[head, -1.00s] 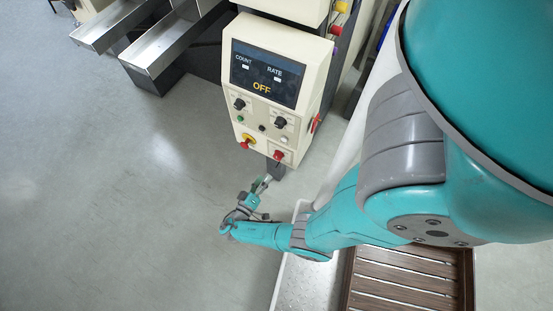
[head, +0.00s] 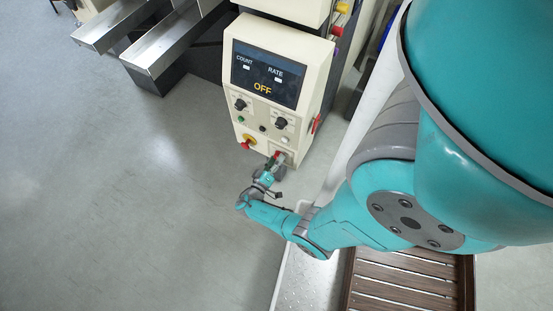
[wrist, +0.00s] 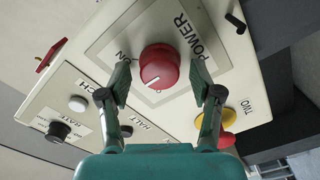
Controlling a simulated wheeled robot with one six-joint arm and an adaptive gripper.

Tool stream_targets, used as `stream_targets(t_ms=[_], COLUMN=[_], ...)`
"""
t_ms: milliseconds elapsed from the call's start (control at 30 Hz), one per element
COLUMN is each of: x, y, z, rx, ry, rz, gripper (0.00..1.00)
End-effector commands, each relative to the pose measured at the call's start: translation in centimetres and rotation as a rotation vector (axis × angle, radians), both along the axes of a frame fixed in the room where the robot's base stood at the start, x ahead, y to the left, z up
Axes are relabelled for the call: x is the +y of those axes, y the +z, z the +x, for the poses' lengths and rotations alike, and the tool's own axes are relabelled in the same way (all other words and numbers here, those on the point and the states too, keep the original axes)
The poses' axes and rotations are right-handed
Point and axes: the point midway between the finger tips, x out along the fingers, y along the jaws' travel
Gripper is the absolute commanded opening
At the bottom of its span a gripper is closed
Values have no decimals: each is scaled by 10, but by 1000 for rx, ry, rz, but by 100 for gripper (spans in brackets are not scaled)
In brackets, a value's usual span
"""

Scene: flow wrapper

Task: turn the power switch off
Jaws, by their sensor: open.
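The power switch is a round red knob (wrist: 158,62) on a square plate marked POWER, with ON at its left and a round mark below it. A white line shows on the knob's lower part. In the head view the switch is at the panel's lower right, mostly hidden by my gripper (head: 277,161). In the wrist view the open fingers of my gripper (wrist: 159,75) stand on either side of the knob. The panel's display (head: 265,74) reads OFF.
A yellow-and-red button (head: 248,142) is left of the power switch, and it shows near my right finger in the wrist view (wrist: 214,122). A black knob (head: 281,123) and small buttons sit above. A red handle (head: 316,123) is on the panel's right side. The floor at left is clear.

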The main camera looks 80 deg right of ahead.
Motion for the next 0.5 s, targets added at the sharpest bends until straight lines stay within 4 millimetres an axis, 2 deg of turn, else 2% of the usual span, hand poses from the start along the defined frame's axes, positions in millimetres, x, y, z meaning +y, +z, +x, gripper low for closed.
stream_targets(t_ms=[367, 400, 500], x=[-5, -5, -5], y=[0, 0, 0], z=[-1, -1, -1], rx=[0, 0, 0], ry=[1, 1, 1], rz=[0, 0, 0], gripper=[65, 62, 37])
